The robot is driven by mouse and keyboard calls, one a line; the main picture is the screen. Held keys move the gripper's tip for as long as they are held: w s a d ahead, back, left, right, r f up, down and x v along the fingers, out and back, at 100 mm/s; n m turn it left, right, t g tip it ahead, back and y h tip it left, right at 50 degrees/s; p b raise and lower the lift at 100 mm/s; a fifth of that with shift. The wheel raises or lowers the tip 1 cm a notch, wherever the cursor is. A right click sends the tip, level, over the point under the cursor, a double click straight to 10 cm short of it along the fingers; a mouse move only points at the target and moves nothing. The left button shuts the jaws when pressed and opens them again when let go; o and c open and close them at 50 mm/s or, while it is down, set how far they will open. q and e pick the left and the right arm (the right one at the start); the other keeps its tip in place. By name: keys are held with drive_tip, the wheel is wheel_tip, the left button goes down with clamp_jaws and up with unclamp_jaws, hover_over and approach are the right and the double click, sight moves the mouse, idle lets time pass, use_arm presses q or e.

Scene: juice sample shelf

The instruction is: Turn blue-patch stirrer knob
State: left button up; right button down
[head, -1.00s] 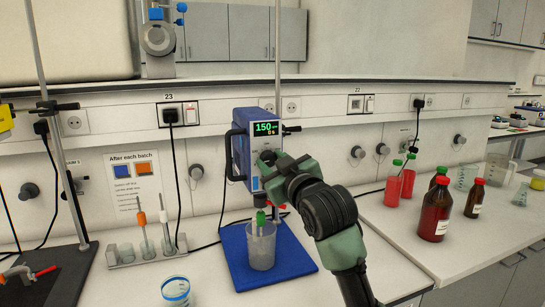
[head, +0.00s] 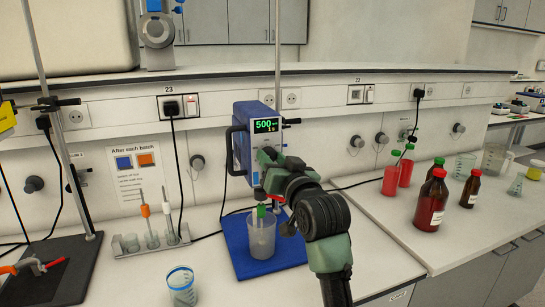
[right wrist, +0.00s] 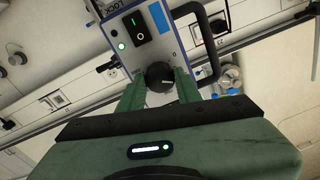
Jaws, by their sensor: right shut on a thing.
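The blue stirrer (head: 242,130) is clamped on a thin rod above a blue mat (head: 263,260). Its lit display (head: 266,126) reads 500; the smaller line below is hard to read. A clear beaker (head: 262,236) stands on the mat under it. My left gripper is not in view.
A rack (head: 150,243) with orange- and white-topped tools and a beaker (head: 180,285) stand left of the mat. Red bottles (head: 432,200) and glassware stand on the right bench. A sign (head: 138,178) with blue and orange patches hangs on the wall.

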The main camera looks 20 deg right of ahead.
idle(0.4)
drive_tip(key=c, duration=1)
unclamp_jaws()
drive_tip(key=shift+o, duration=0.2)
drive_tip(key=s+b, duration=0.2)
drive_tip(key=s, duration=0.5)
drive_tip(key=shift+s+d+f, duration=0.2)
drive_tip(key=shift+s+d, duration=0.05)
drive_tip(key=shift+s, duration=0.15)
